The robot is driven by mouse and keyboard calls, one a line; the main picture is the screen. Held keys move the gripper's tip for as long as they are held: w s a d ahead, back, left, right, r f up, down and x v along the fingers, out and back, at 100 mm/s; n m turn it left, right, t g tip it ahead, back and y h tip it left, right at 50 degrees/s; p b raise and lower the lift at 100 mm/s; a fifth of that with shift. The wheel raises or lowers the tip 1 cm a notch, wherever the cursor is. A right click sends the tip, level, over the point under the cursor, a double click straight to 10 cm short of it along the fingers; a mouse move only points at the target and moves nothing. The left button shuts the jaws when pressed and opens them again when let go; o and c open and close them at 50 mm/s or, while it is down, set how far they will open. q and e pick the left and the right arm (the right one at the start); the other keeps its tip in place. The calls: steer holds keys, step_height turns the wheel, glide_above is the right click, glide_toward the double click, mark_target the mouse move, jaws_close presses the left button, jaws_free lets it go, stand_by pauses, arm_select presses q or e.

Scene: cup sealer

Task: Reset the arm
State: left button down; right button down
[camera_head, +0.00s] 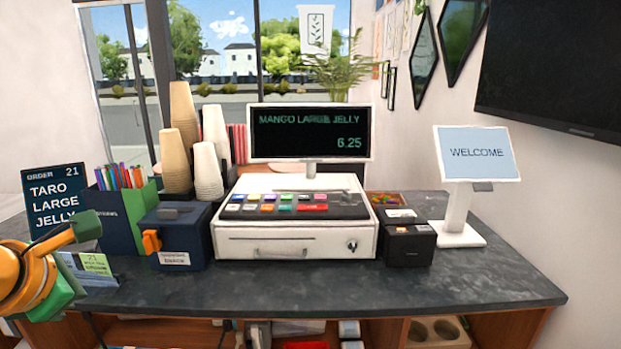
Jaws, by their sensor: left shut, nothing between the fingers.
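My left gripper (84,227) shows at the left edge, with orange and green parts. It is shut and empty, in front of the lower part of the dark order sign (52,190). The sign reads "ORDER 21 TARO LARGE JELLY". To the gripper's right, a dark blue box (178,240) with an orange lever stands on the dark counter (330,288); its front label is too blurred to read surely. My right gripper is not in view.
Stacked cups (207,172) and a holder of coloured pens (120,215) stand behind the box. The cash register (295,245), a display (311,132), a small black printer (409,245) and a "WELCOME" screen (477,153) fill the middle and right. The counter's front strip is clear.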

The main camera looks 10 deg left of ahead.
arm_select(q)
steer(key=w+d+f+n+t+h, duration=0.3)
steer(key=w+f+n+h, duration=0.4)
steer(key=f+n+h, duration=0.4)
steer(key=s+a+f+n+y, duration=0.2)
steer(key=f+n+y, duration=0.1)
steer(key=f+n, duration=0.55)
steer(key=s+a+f+n+y, duration=0.1)
steer(key=s+f+n+y, duration=0.3)
steer(key=f, duration=0.7)
steer(key=s+a+f+n+y, duration=0.1)
steer(key=a+f+n+y, duration=0.1)
steer(key=f+n, duration=0.7)
steer(key=s+d+f+n+g+y, duration=0.1)
steer(key=s+d+f+n+g, duration=0.2)
steer(key=s+f, duration=0.7)
steer(key=s+d+f+n+g, duration=0.1)
steer(key=s+d+f+g, duration=0.1)
steer(key=s, duration=0.4)
steer(key=s+d+f+n+g, duration=0.2)
steer(key=s+d+f+g, duration=0.1)
steer(key=s+d+f, duration=0.2)
steer(key=s+d+f+n+g+h, duration=0.1)
steer(key=s+d+f+g, duration=0.2)
steer(key=s+d, duration=0.3)
steer(key=s+f, duration=0.1)
steer(key=s, duration=0.2)
steer(key=shift+s+d+n, duration=0.15)
steer(key=shift+d+n, duration=0.2)
steer(key=shift+d, duration=0.05)
